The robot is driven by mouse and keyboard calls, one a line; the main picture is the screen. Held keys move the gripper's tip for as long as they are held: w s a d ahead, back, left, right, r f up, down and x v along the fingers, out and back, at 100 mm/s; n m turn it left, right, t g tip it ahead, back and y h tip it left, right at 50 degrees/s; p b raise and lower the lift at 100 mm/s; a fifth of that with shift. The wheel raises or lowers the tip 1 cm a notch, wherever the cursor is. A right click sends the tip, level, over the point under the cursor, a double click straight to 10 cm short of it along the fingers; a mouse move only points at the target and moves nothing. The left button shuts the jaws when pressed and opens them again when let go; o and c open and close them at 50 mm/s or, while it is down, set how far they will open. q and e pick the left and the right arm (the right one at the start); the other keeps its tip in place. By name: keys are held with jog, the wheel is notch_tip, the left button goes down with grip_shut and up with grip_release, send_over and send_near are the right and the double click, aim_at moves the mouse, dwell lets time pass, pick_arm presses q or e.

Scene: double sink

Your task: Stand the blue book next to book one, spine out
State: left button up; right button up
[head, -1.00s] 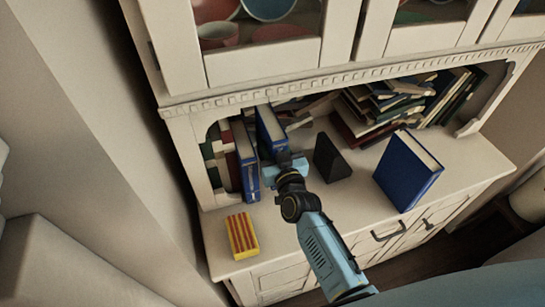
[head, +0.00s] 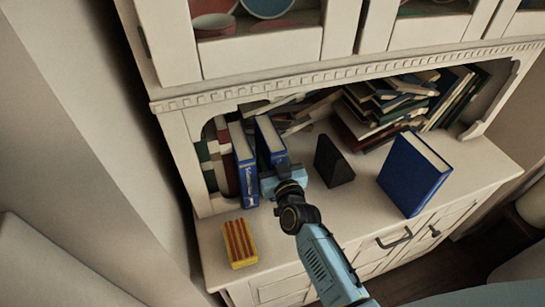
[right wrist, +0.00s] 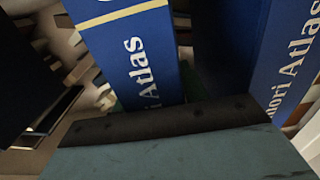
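The blue book (head: 270,139) stands roughly upright in the left part of the cabinet niche. Its spine, with white lettering, faces out in the right wrist view (right wrist: 138,62). Book one (head: 246,178) is a matching blue book just left of it, spine out; a narrow gap shows between their tops. Book one is at the right of the right wrist view (right wrist: 288,65). My right gripper (head: 283,176) is at the lower spine of the blue book and appears shut on it; its fingertips are hidden. The blue book's bottom is hidden behind the gripper. My left gripper is out of view.
A black wedge-shaped bookend (head: 333,162) stands right of the gripper. Another large blue book (head: 412,177) stands farther right. A yellow-and-red striped box (head: 240,243) lies near the front left edge. Leaning books (head: 375,108) fill the back; the counter (head: 350,208) is clear in front.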

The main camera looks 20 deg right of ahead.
jog(key=o, duration=0.3)
jog(key=shift+r, duration=0.1)
jog(key=s+p, duration=0.1)
jog(key=s, duration=1.1)
jog(key=shift+d, duration=0.2)
